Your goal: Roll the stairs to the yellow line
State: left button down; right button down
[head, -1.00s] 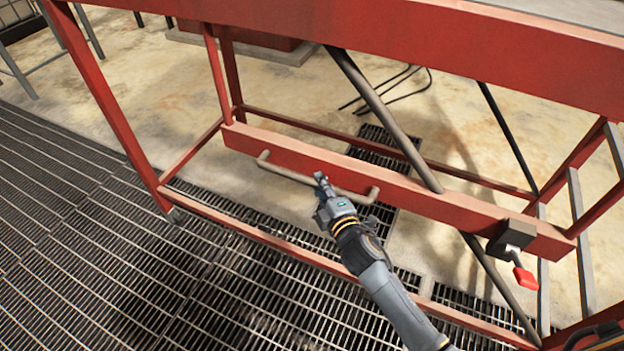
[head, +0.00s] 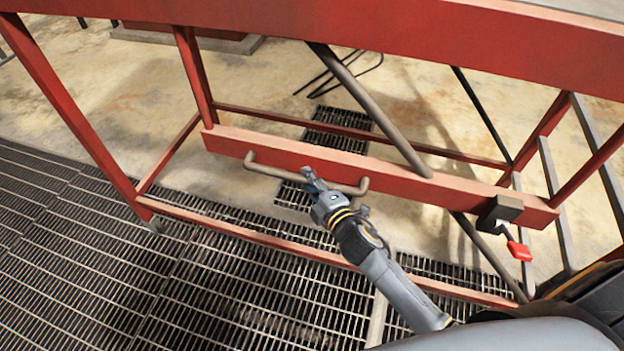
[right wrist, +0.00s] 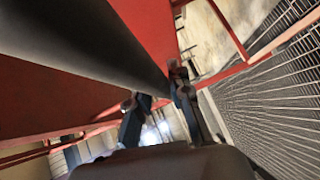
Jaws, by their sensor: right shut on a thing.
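The stairs are a red steel frame (head: 90,110) that fills most of the head view. A low red beam (head: 420,180) crosses it and carries a grey-brown bar handle (head: 262,166). My right gripper (head: 311,180) is shut on this handle near its middle, with the arm coming up from the lower right. In the right wrist view the fingers (right wrist: 158,108) are beside the red frame; their grip on the handle is hard to make out there. My left gripper is not in view. No yellow line shows in these frames.
A dark block with a red-tipped lever (head: 518,250) sits at the beam's right end. Metal grating (head: 60,250) covers the floor at the front left; stained bare floor (head: 120,90) lies behind. Black rods (head: 345,72) lie beyond the frame.

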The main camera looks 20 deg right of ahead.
jog(key=c, duration=1.2)
grip_release()
jog(key=shift+a, duration=0.2)
jog(key=shift+s+d, duration=0.25)
jog(key=shift+s, duration=0.1)
jog(key=v, duration=1.1)
jog(key=shift+s+r, duration=0.15)
jog(key=shift+s, duration=0.1)
jog(key=shift+a, duration=0.1)
